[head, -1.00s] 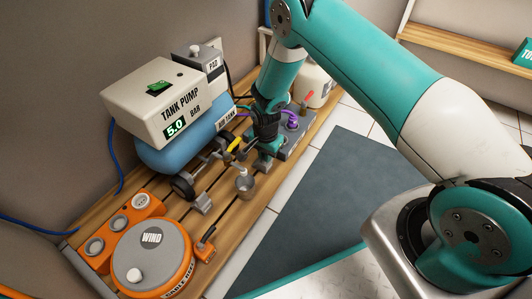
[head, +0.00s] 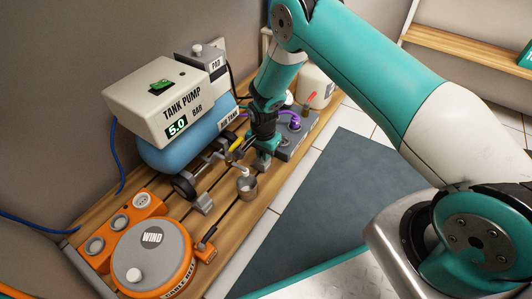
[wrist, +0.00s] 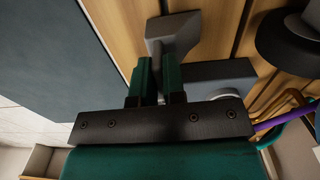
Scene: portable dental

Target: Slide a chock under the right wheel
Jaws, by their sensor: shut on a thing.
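The blue air tank (head: 160,150) stands on dark wheels on a slatted wooden deck. Its left wheel (head: 184,186) has a grey chock (head: 202,203) close in front of it. The right wheel is not clear in the head view, near my arm. In the wrist view, a dark round wheel (wrist: 290,42) is at upper right. My gripper (head: 262,165) is low over the deck, right of the tank. In the wrist view, its teal fingers (wrist: 158,75) are shut on a grey chock (wrist: 174,32), with bare slats between chock and wheel.
A grey box (head: 297,138) with a purple hose sits behind my gripper. An orange reel (head: 150,265) is at the near left. Dark floor mat (head: 310,210) lies open to the right.

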